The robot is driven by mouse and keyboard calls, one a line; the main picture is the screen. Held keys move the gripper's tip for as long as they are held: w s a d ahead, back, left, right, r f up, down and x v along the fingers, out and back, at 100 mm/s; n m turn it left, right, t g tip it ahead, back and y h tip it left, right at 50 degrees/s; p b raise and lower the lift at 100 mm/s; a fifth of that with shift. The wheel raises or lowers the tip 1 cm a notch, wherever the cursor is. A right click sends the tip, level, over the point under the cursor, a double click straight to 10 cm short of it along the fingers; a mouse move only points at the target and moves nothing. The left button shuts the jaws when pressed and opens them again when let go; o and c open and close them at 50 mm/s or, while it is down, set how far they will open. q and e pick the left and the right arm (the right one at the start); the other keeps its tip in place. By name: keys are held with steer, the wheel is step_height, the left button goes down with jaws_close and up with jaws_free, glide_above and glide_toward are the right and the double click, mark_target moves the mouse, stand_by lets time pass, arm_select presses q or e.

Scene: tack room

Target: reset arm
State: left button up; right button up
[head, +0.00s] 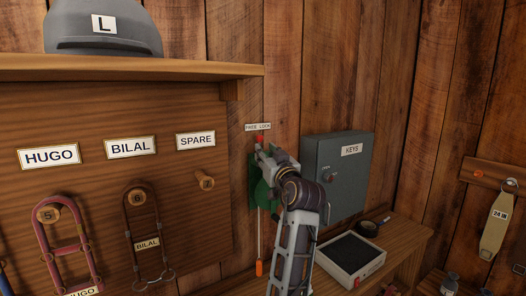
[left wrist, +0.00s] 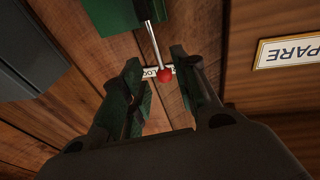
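A green box (head: 262,192) is mounted on the plank wall under a small FREE LOCK label (head: 258,127). My left gripper (head: 268,155) is in front of it and hides much of it. In the left wrist view, turned upside down, a thin metal lever with a red ball knob (left wrist: 165,75) comes out of the green box (left wrist: 130,12). My left gripper (left wrist: 156,60) is open there, its fingers on either side of the knob with gaps showing. The label shows behind the knob, partly hidden. My right gripper is in neither view.
A grey KEYS cabinet (head: 338,175) stands close to the right of my left arm, above a bench with a shallow tray (head: 351,258). A rod with an orange end (head: 259,268) hangs below the green box. Left is a peg board (head: 100,180) under a shelf (head: 150,70).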

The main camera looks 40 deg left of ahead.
arm_select(q)
steer(key=shift+s+d, duration=0.35)
steer(key=shift+d, duration=0.1)
steer(key=shift+f, duration=0.2)
